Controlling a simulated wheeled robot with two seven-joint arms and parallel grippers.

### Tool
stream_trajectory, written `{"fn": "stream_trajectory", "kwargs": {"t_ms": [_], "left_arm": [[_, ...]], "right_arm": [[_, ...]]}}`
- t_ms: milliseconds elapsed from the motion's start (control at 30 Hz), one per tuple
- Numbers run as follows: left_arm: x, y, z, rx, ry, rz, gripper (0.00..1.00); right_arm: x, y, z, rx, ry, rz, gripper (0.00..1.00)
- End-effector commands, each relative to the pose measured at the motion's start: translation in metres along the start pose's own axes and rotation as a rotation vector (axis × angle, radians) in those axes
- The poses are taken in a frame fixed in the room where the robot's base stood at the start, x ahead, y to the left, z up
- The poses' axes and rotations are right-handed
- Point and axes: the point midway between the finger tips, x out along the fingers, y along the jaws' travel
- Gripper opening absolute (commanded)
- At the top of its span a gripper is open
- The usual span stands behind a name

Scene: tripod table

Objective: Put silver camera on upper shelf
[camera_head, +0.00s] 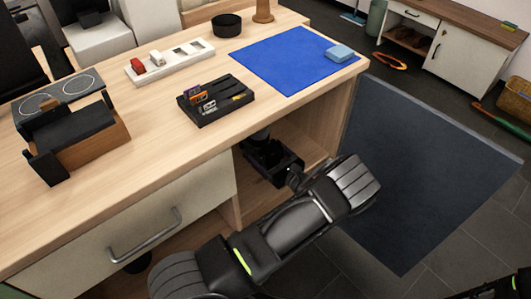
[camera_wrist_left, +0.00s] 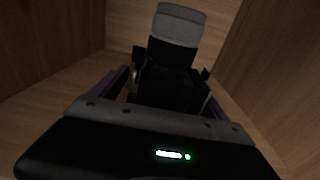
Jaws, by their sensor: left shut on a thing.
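My left gripper (camera_head: 262,148) reaches into the open wooden compartment (camera_head: 316,150) under the table top. In the left wrist view the gripper (camera_wrist_left: 168,85) is shut on a black thing with a grey top (camera_wrist_left: 180,25), which looks like the silver camera. Wooden walls stand on both sides of it. The head view mostly hides the held thing behind the gripper and table edge. I cannot tell whether it touches the shelf board. My right gripper is not clearly in view.
On the table top are a black tray with small items (camera_head: 216,102), a blue mat (camera_head: 275,62) with a light blue block (camera_head: 340,53), a white tray (camera_head: 180,60) and a black round container (camera_head: 227,25). A closed drawer (camera_head: 130,225) is left of the compartment.

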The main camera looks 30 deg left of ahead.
Motion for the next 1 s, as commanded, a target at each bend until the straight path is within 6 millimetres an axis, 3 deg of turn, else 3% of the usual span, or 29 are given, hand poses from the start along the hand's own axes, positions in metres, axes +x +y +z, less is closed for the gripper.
{"fn": "stream_trajectory", "kwargs": {"t_ms": [633, 667, 800, 1000], "left_arm": [[0.001, 0.000, -0.012, -0.001, 0.000, 0.000, 0.13], [0.001, 0.000, -0.011, -0.001, 0.001, 0.000, 0.88], [0.001, 0.000, -0.012, 0.000, 0.002, 0.000, 0.99], [0.000, 0.002, -0.016, 0.003, 0.010, 0.001, 1.00]], "right_arm": [[0.010, 0.004, 0.000, 0.000, 0.000, 0.000, 0.38], [0.009, 0.004, 0.000, 0.000, 0.000, 0.000, 0.38], [0.009, 0.003, 0.000, 0.000, 0.000, 0.000, 0.38], [0.009, 0.004, 0.000, 0.001, 0.000, 0.000, 0.38]]}}
